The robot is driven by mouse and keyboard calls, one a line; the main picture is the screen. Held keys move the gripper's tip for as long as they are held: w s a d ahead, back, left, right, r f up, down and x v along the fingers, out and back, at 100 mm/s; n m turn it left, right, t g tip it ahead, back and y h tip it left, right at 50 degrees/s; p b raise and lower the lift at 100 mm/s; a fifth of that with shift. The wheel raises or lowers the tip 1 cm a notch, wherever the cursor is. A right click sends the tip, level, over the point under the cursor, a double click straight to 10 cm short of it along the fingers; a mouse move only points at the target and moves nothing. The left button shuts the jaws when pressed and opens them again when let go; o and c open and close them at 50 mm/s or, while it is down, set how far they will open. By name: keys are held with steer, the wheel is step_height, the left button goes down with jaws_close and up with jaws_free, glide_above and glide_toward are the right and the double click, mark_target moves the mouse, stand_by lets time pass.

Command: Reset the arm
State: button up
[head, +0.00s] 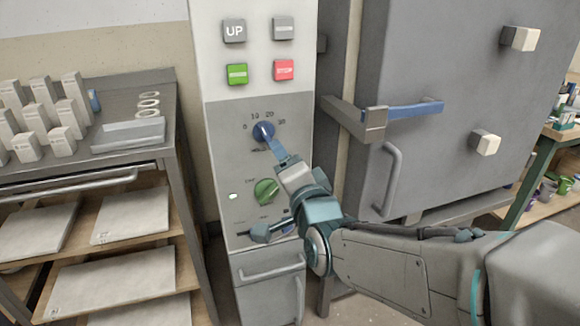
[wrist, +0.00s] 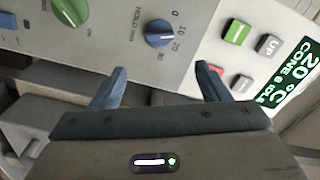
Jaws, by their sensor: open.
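My arm reaches in from the lower right of the head view to a grey kiln control panel (head: 225,150). My gripper (head: 267,138) points up-left at the blue hold dial (head: 262,130), overlapping its lower right edge in that view. In the wrist view my gripper (wrist: 160,76) is open, with its two blue fingers spread and nothing between them. The blue dial (wrist: 159,33) appears beyond the fingertips there, apart from them. A green dial (head: 265,191) sits lower on the panel, partly beside my wrist; it also shows in the wrist view (wrist: 71,12).
Grey, green and red buttons (head: 237,74) sit above the dials. A lit green display (wrist: 290,68) shows in the wrist view. The kiln door (head: 450,110) with a latch bar (head: 355,120) stands right. A metal cart (head: 172,150) with white blocks and boards stands left.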

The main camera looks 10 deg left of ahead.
steer(key=shift+s+d, duration=0.15)
steer(key=shift+s, duration=0.2)
steer(key=s+d+r+n+g+h+p, duration=0.1)
steer(key=d+r+n+g+h+p, duration=0.15)
steer(key=d+p, duration=0.4)
steer(key=d+r+n+g+h+p, duration=0.1)
steer(key=d+g+h+p, duration=0.1)
steer(key=d+h+p, duration=0.35)
steer(key=s+d+r+n+g+p, duration=0.1)
steer(key=s+d+r+g+p, duration=0.1)
steer(key=s+d+g+p, duration=0.2)
steer(key=s+d+r+n+g+h+p, duration=0.1)
steer(key=s+d+r+n+g+p, duration=0.1)
steer(key=s+d+g+p, duration=0.2)
steer(key=s+d+p, duration=0.3)
steer(key=s+d, duration=0.3)
steer(key=d, duration=0.1)
steer(key=shift+h, duration=0.3)
steer(key=shift+w+n, duration=0.1)
steer(key=shift+n, duration=0.15)
steer(key=shift+c, duration=0.3)
